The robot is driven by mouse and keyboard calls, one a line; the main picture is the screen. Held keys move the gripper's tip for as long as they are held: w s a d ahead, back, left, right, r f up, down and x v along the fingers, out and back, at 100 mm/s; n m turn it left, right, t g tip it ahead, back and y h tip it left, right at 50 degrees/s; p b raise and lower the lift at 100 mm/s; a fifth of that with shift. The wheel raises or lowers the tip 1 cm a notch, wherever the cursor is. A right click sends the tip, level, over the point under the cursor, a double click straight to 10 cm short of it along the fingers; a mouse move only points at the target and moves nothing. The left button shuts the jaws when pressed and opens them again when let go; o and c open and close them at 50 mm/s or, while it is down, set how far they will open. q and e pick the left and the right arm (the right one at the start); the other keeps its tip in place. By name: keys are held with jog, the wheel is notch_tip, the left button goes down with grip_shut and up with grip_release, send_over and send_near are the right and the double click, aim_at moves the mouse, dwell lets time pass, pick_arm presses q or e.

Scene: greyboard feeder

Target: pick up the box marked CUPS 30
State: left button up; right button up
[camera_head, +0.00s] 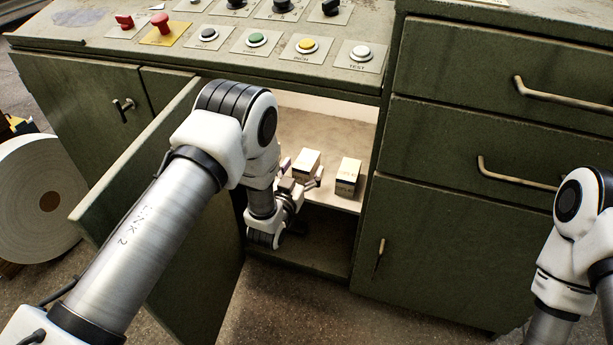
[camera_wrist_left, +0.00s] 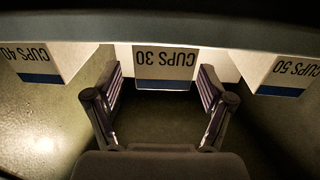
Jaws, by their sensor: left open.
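The box marked CUPS 30 (camera_wrist_left: 165,66) is pale with a blue band, and its lettering looks upside down in the left wrist view. It is centred between the two fingers of my left gripper (camera_wrist_left: 160,78), which is open with a finger toward either side. In the head view, my left gripper (camera_head: 302,180) reaches into the open cabinet, at a pale box (camera_head: 307,161) on the shelf. Its label is not readable there. My right gripper is out of view.
Boxes marked CUPS 40 (camera_wrist_left: 38,64) and CUPS 50 (camera_wrist_left: 282,74) flank it. The head view shows one neighbouring box (camera_head: 349,171) on the shelf (camera_head: 345,134). The open cabinet door (camera_head: 150,180) stands left, the drawers (camera_head: 490,125) right.

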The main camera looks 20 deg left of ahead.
aim_at(312, 151)
pick_arm(q)
jog(key=w, duration=0.1)
jog(key=w+b, duration=0.1)
jog(key=w, duration=0.1)
jog(key=w+b, duration=0.1)
jog(key=shift+w+f, duration=0.25)
jog(key=shift+f, duration=0.1)
jog(key=shift+w+r, duration=0.1)
jog(key=shift+w, duration=0.2)
jog(key=shift+r, duration=0.1)
jog(key=c, duration=1.1)
jog(key=shift+c, duration=0.2)
jog(key=shift+r, duration=0.1)
